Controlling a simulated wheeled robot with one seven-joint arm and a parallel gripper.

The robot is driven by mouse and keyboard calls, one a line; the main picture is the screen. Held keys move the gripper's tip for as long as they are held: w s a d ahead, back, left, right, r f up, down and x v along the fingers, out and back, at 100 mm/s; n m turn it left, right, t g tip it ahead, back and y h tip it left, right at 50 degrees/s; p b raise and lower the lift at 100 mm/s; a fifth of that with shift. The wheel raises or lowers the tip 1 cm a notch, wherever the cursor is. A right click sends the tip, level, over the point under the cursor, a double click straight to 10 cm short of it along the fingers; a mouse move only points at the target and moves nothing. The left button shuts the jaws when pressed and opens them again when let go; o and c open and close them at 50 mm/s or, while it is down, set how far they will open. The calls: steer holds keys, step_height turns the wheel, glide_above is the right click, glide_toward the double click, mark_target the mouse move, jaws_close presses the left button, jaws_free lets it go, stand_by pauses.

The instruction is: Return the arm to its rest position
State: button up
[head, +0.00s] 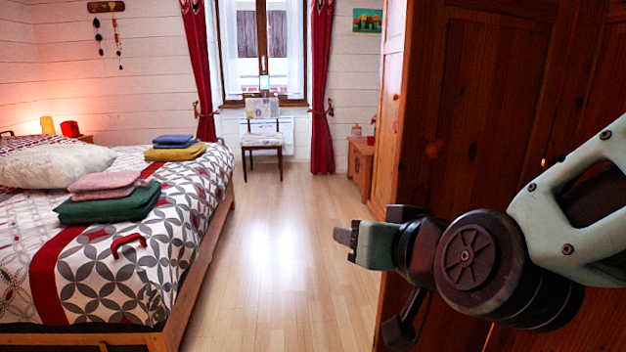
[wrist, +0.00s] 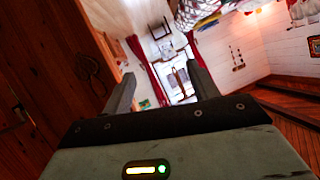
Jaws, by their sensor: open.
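My gripper (head: 345,241) shows at the right of the head view, in front of the wooden wardrobe (head: 480,100), pointing left over the floor. In the wrist view, my gripper (wrist: 160,88) has its two fingers apart with nothing between them. Through the gap the far window and chair show, tilted. My arm reaches in from the right edge of the head view, close in front of the wardrobe doors.
A bed (head: 185,290) with folded towels (head: 110,203) and a red-handled item (head: 128,243) stands at left. A chair (head: 263,141) is under the window, a wooden chest (head: 361,165) beyond the wardrobe. The floor (head: 275,235) between bed and wardrobe is clear.

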steer(key=s+a+f+n+g+y, duration=0.2)
steer(key=s+a+f+n+g, duration=0.1)
steer(key=s+f+g, duration=0.2)
steer(key=s+d+f+n+g+h, duration=0.2)
steer(key=s+d+f+g, duration=0.15)
steer(key=s, duration=0.25)
steer(key=s+d+f+n+g+h, duration=0.25)
steer(key=s+d+g, duration=0.2)
steer(key=s, duration=0.25)
step_height(320, 180, up, 22)
steer(key=p, duration=2.2)
steer(key=shift+d+r+h+p, duration=0.25)
steer(key=shift+d+h+p, duration=0.05)
steer(key=shift+d+h, duration=0.1)
steer(key=shift+m, duration=0.25)
